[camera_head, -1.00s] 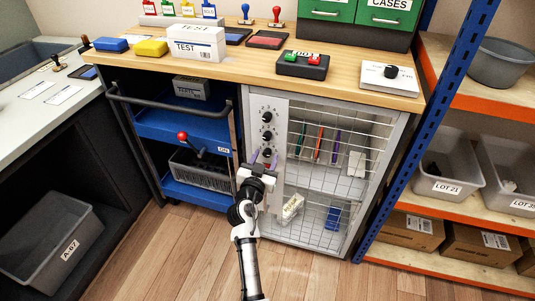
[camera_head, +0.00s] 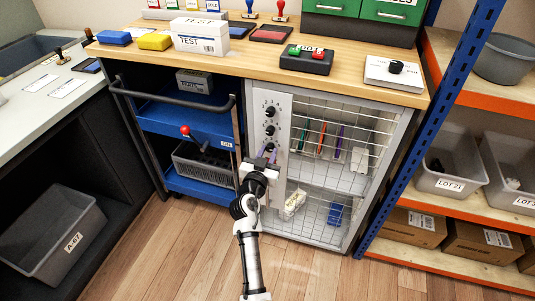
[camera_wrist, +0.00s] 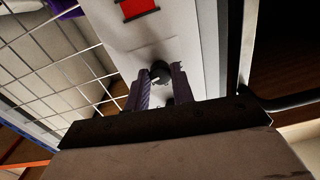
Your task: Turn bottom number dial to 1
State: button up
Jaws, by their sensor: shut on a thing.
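A pale upright panel (camera_head: 258,100) on the cabinet front carries a column of black number dials: the top dial (camera_head: 271,111), the middle dial (camera_head: 270,130) and the bottom dial (camera_head: 270,147). My gripper (camera_head: 267,152) reaches up to the bottom dial, its two purple fingers on either side of it. In the wrist view my gripper (camera_wrist: 161,80) is shut on the bottom dial (camera_wrist: 160,72), a dark round knob between the fingertips. The fingers partly cover the dial, and its number setting cannot be read.
A wire-grid compartment (camera_head: 340,125) with several pens is just right of the panel. A blue cart (camera_head: 185,130) with a dark handle and red-knobbed lever stands close on the left. A red part (camera_wrist: 138,9) shows on the panel in the wrist view. Open wooden floor lies in front.

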jog(key=n, duration=0.4)
jog(key=shift+r, duration=0.1)
jog(key=n+p, duration=0.1)
jog(key=n, duration=0.3)
jog(key=shift+r, duration=0.1)
jog(key=n+p, duration=0.1)
jog(key=n, duration=0.3)
jog(key=n+p, duration=0.2)
jog(key=n, duration=0.2)
jog(key=shift+r, duration=0.1)
jog(key=n+p, duration=0.1)
jog(key=n, duration=0.2)
jog(key=shift+p, duration=0.3)
jog(key=n+p, duration=0.2)
jog(key=n, duration=0.3)
jog(key=shift+r+h, duration=0.1)
jog(key=shift+h, duration=0.2)
jog(key=n+p, duration=0.2)
jog(key=n, duration=0.1)
jog(key=shift+n+p, duration=0.75)
jog(key=shift+n, duration=1.15)
